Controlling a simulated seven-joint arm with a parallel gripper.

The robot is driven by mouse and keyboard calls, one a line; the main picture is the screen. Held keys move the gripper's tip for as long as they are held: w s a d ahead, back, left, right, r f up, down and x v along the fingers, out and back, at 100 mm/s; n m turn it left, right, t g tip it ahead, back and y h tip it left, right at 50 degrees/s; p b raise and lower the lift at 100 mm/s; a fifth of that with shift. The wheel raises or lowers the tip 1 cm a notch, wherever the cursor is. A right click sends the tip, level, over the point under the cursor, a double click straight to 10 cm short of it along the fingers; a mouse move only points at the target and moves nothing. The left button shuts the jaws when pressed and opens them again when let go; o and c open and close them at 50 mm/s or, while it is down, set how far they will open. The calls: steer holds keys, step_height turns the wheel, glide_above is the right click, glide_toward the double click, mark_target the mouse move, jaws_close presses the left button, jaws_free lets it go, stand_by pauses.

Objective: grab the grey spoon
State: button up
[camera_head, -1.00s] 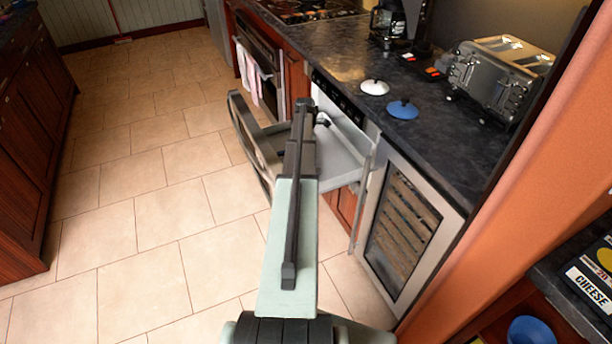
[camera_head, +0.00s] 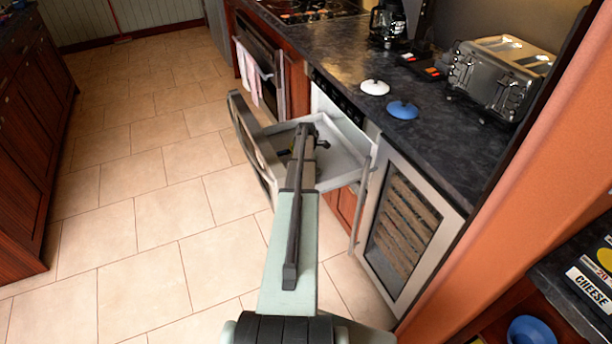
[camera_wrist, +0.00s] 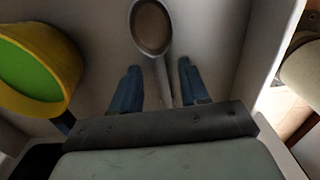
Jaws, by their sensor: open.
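The grey spoon (camera_wrist: 151,27) lies in the open drawer (camera_wrist: 225,25) in the wrist view, its bowl toward the top of the picture. Its handle runs down between the two blue fingers of my gripper (camera_wrist: 159,70). The fingers are open, one on each side of the handle, with gaps on both sides. The handle's lower end is hidden behind my gripper's body. In the head view my arm reaches into the drawer (camera_head: 345,160), and I cannot make out the spoon there.
A yellow and green round object (camera_wrist: 45,65) is left of the fingers in the drawer. The drawer's right wall (camera_wrist: 272,40) is close by on the right. The counter (camera_head: 440,130) above holds a toaster (camera_head: 500,75), a white lid (camera_head: 374,87) and a blue lid (camera_head: 403,109).

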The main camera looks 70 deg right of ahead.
steer(key=shift+f, duration=0.3)
jaws_close()
steer(key=shift+r, duration=0.15)
stand_by(0.3)
